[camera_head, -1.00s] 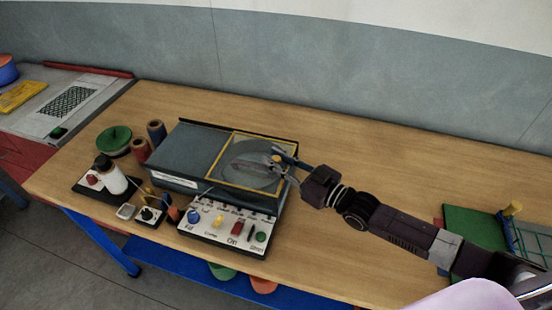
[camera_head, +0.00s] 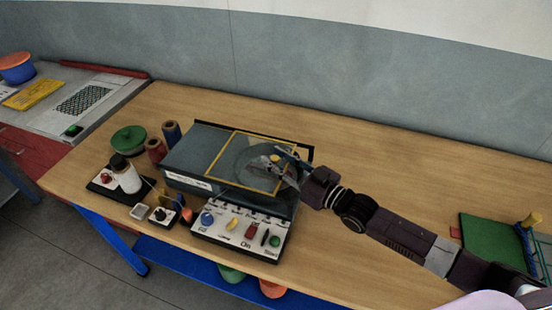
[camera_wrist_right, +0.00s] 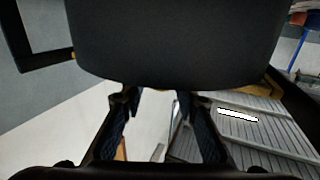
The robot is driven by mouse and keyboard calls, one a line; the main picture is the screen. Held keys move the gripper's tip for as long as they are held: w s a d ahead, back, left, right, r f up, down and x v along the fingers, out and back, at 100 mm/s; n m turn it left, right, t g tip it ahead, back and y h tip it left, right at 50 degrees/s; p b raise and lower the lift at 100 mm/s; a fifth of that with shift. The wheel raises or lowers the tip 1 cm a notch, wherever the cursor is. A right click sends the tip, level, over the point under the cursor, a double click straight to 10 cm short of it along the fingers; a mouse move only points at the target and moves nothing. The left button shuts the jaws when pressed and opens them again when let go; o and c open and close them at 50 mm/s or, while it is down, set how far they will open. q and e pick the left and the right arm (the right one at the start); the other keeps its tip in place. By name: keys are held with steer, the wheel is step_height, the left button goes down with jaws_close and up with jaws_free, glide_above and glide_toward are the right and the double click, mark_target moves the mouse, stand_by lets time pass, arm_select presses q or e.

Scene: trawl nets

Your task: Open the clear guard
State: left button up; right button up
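The clear guard (camera_head: 222,155) is a see-through panel with a yellow frame on top of the grey-blue machine (camera_head: 190,150). Its right edge lies left of the black surround (camera_head: 311,153), and part of the round disc shows past it. I cannot tell how far it is slid or tilted. My right gripper (camera_head: 285,160) is over the disc at the guard's right side, close to a small yellow part. In the right wrist view its fingers (camera_wrist_right: 158,100) are apart with nothing seen between them. Contact with the guard is not clear. My left gripper is out of view.
A control panel (camera_head: 240,232) with coloured knobs is at the machine's front. Spools, a white bottle (camera_head: 127,176) and a green disc (camera_head: 128,139) stand at its left. A green board (camera_head: 490,240) lies at the right. The table behind the machine is clear.

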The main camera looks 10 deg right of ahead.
steer(key=shift+o, duration=0.4)
steer(key=shift+w+a, duration=0.2)
steer(key=shift+a, duration=0.05)
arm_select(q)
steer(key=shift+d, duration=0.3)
arm_select(e)
steer(key=v, duration=1.2)
steer(key=shift+f, duration=0.1)
